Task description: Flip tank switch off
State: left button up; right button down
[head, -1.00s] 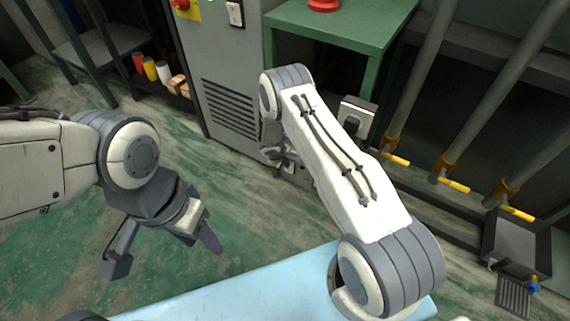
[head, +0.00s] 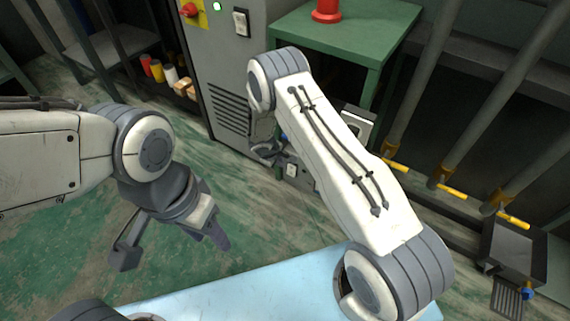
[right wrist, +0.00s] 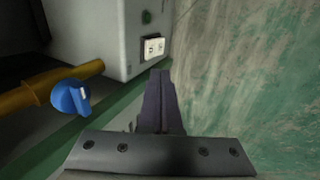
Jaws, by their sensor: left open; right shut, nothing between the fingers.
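A small white switch (right wrist: 153,47) is on the face of a grey box (right wrist: 105,30) low by the floor. It also shows in the head view (head: 291,170), partly crowded by my right arm. My right gripper (right wrist: 160,76) is shut and empty. In the right wrist view its fingertips point at the switch from just below it; I cannot tell whether they touch. In the head view my right gripper (head: 266,151) is at the far end of the arm, in front of the grey cabinet. My left gripper (head: 172,248) is open and empty above the floor on the left.
A blue valve handle (right wrist: 72,97) on a yellow pipe (right wrist: 35,97) is left of my right fingers. The grey cabinet (head: 228,70) carries another white switch (head: 241,22) and a lit green lamp (head: 217,6). A green table (head: 345,32) stands behind my right arm.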

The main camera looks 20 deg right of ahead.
jog(key=r, duration=0.2)
jog(key=r+p, duration=0.1)
jog(key=r, duration=0.1)
jog(key=shift+s+a, duration=0.1)
jog(key=shift+s, duration=0.15)
